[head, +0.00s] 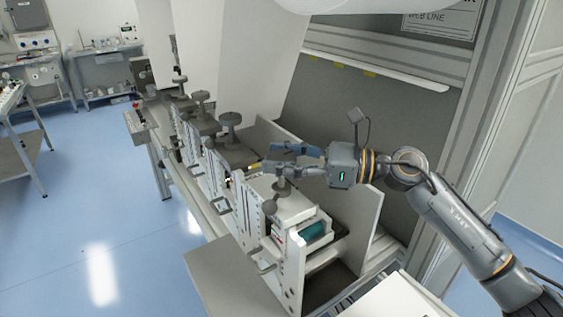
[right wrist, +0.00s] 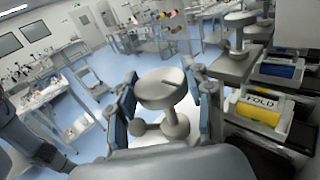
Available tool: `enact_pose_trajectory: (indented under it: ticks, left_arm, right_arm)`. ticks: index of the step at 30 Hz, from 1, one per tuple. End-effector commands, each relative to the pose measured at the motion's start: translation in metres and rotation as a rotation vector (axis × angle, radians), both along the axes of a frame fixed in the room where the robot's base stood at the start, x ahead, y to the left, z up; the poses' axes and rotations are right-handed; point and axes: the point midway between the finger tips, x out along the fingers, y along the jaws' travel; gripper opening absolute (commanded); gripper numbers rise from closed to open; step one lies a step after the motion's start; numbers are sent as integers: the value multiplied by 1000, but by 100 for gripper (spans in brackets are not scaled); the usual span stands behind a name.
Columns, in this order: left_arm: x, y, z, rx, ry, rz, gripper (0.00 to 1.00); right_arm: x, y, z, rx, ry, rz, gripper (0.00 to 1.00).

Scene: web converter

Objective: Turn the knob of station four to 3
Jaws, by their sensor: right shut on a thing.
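The nearest station (head: 292,212) in the row has a grey knob (head: 282,187) on top and a teal roller (head: 312,232) in its front. I cannot read a station number or dial mark. My right gripper (head: 283,160) reaches in from the right and is shut on this knob, hiding much of its top. My left gripper is not in view.
Further stations with similar knobs (head: 230,119) stand in line behind. The right wrist view shows a yellow roller marked FOLD (right wrist: 258,112) and a blue roller (right wrist: 282,71). A grey upright panel (head: 365,222) borders the nearest station on the right. Blue floor (head: 90,190) lies open at left.

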Motion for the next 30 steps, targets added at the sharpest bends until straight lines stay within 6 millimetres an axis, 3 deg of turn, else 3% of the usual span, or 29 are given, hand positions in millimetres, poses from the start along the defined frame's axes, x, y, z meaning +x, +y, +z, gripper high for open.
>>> enact_pose_trajectory:
  ticks: [9, 10, 13, 23, 30]
  left_arm:
    - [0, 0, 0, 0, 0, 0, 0]
    - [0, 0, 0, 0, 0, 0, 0]
    - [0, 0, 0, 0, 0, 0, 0]
    - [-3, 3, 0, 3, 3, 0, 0]
    - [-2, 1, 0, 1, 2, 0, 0]
  right_arm:
    - [0, 0, 0, 1, 1, -7, 19]
    - [0, 0, 0, 1, 1, -7, 57]
    - [0, 0, 0, 1, 1, -7, 75]
    - [0, -1, 0, 1, 1, -7, 75]
    - [-6, -33, 0, -1, 1, -11, 75]
